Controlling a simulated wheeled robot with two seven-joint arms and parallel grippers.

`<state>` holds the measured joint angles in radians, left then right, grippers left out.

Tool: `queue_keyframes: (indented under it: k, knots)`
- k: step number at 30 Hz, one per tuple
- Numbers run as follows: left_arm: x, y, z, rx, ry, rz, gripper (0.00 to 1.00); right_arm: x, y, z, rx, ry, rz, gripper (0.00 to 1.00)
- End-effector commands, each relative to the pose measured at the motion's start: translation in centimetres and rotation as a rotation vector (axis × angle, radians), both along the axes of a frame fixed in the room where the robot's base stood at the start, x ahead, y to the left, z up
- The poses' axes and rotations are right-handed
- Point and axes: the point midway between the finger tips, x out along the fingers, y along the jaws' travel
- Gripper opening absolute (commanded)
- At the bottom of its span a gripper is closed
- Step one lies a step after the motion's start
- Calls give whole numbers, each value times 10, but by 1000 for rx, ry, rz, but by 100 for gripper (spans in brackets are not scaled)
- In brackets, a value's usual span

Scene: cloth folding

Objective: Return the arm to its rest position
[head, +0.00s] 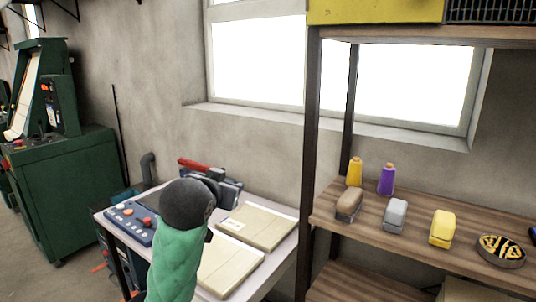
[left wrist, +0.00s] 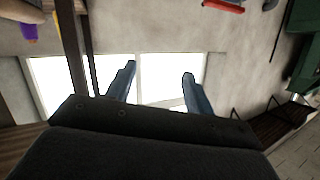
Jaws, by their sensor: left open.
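In the left wrist view my left gripper (left wrist: 158,72) has its two blue fingers wide apart with nothing between them. They point toward the bright window, and the picture is upside down. My right gripper is in neither view. Two flat beige packets or folded pieces (head: 258,226) lie on the white table (head: 284,210); I cannot tell if they are cloth.
A blue control box (head: 132,222) and a red-handled device (head: 197,165) are on the table. A green machine (head: 62,185) stands at left.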

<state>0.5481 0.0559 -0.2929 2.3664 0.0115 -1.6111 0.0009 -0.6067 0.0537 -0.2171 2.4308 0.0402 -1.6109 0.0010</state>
Motion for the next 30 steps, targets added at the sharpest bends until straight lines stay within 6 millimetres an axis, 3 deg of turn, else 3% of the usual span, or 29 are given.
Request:
queue_keyframes:
  k: [1,3,17,30]
  knots:
    - [-5,1,-22,-7,35,-4,53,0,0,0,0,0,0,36]
    - [-11,4,-48,-14,75,-9,53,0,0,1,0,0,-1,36]
    - [-74,21,-214,-43,353,12,53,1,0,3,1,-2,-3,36]
    - [-172,34,-363,-48,645,42,53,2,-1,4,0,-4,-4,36]
